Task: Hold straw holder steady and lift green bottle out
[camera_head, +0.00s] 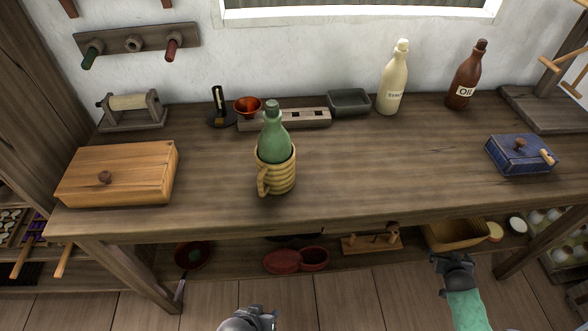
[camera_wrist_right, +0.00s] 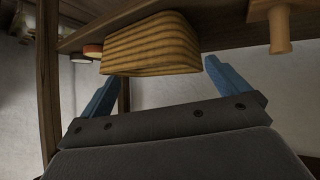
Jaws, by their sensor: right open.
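The green bottle (camera_head: 274,136) stands upright in the yellow ribbed straw holder (camera_head: 283,178) on the wooden table, left of the middle. The holder hides the bottle's lower part, and its handle faces the front left. My left gripper (camera_head: 262,316) is at the bottom edge of the head view, below and in front of the table, apart from the holder; its jaws are too small to tell. My right gripper (camera_head: 453,262) is below the table's front edge at the right. In the right wrist view it (camera_wrist_right: 160,85) is open, with blue fingers spread and nothing between them.
A wooden box (camera_head: 118,172) sits on the table at left, a blue box (camera_head: 520,154) at right. A cream bottle (camera_head: 392,82) and a brown oil bottle (camera_head: 467,78) stand at the back. The lower shelf holds a basket (camera_head: 455,235) near my right gripper. The table's middle right is clear.

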